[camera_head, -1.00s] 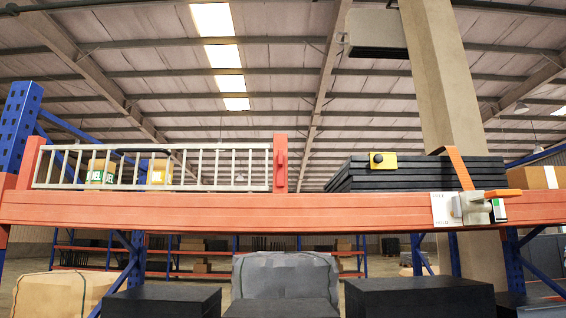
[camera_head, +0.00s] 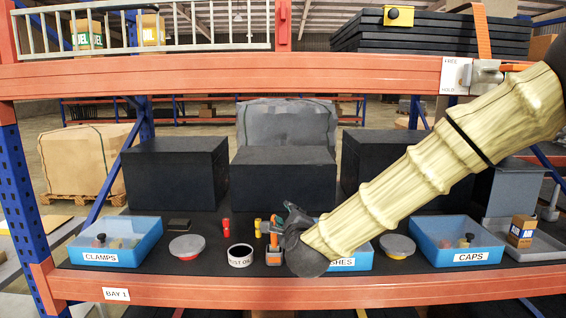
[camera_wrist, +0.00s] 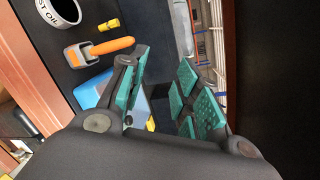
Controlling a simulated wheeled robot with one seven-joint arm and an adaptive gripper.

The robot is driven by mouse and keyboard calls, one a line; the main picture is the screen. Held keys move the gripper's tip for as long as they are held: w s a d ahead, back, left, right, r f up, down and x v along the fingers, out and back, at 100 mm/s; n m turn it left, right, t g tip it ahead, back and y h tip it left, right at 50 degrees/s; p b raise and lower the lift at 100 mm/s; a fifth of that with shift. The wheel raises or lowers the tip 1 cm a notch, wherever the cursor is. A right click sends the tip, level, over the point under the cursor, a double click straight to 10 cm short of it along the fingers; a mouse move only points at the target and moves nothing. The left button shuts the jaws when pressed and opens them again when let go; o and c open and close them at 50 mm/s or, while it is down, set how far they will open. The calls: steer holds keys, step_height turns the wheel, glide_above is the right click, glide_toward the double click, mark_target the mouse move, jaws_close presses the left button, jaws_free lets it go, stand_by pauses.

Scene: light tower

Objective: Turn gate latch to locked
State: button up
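A pale barred gate (camera_head: 140,25) stands on the upper orange beam at top left and ends at a red-orange post (camera_head: 283,22). The post's top is cut off. Farther right, a metal fitting with an orange lever (camera_head: 484,72) sits on the beam beside a white label plate (camera_head: 455,75); my arm hides part of it. I cannot tell for certain which part is the gate latch. My gripper (camera_head: 285,222) is low over the lower shelf, far below the gate and the lever. In the wrist view my gripper (camera_wrist: 158,85) has its teal-padded fingers apart, with nothing seen held.
An orange-handled grey tool (camera_head: 273,250) lies left of my gripper, near a white cup (camera_head: 240,257). Blue bins (camera_head: 120,255) stand along the shelf, and black boxes (camera_head: 175,170) stand behind. An orange strap (camera_head: 481,30) runs down to the lever fitting.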

step_height(320, 180, up, 26)
steer(key=s+a+m+t+p, duration=0.2)
steer(key=m+t, duration=0.2)
steer(key=m, duration=0.3)
steer(key=m+t+h+p, duration=0.2)
steer(key=m+t+p, duration=0.1)
steer(key=m, duration=0.3)
glide_toward(283, 10)
steer(key=r, duration=0.1)
steer(key=shift+g, duration=0.3)
steer(key=p+x, duration=0.4)
steer(key=x, duration=0.4)
steer(key=shift+p+x, duration=0.35)
steer(key=shift+x, duration=0.4)
steer(key=shift+f, duration=0.15)
steer(key=shift+w, duration=0.1)
jaws_close()
